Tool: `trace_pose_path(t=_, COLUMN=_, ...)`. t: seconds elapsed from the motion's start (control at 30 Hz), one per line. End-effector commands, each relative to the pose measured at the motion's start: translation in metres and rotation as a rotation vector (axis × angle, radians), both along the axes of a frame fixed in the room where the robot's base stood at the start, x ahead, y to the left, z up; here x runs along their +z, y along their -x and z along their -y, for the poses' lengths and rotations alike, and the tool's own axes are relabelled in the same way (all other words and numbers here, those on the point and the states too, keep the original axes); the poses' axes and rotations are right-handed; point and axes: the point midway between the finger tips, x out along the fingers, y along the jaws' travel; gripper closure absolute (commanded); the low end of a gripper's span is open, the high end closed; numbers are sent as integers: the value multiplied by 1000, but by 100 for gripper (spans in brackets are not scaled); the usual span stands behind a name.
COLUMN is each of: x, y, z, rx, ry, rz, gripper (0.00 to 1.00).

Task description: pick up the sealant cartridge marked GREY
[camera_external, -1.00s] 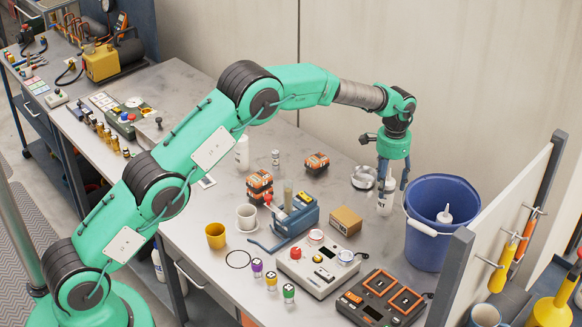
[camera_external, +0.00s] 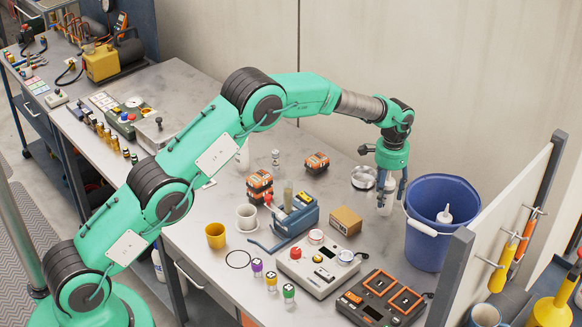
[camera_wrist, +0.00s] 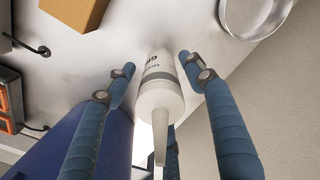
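The sealant cartridge (camera_wrist: 160,85) is white with a pale nozzle. In the wrist view it stands between the fingers of my gripper (camera_wrist: 158,75), its nozzle toward the camera. Lettering shows on its side and is only partly readable. In the external view the cartridge (camera_external: 387,198) stands on the table left of the blue bucket, partly hidden by my gripper (camera_external: 388,192). The fingers are spread around it, with a gap visible on both sides in the wrist view.
The blue bucket (camera_external: 436,245) stands close to the right of my gripper, with a white bottle inside. A metal dish (camera_external: 363,179) lies just left of the cartridge. A cardboard box (camera_external: 345,220) and a grey control box (camera_external: 318,268) stand nearer the front.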

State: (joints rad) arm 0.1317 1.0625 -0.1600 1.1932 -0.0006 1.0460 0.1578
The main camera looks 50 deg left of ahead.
Motion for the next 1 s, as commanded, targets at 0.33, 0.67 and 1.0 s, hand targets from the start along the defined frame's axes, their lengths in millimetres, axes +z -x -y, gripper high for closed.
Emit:
trace_pose_path(t=0.33, x=1, y=-1, z=0, rx=0, ry=0, rz=1, gripper=100)
trace_pose_path(t=0.67, x=9, y=-1, z=0, rx=0, ry=1, rz=3, gripper=100)
trace_pose_path(t=1.0, x=53, y=-1, z=0, rx=0, ry=0, rz=4, gripper=100)
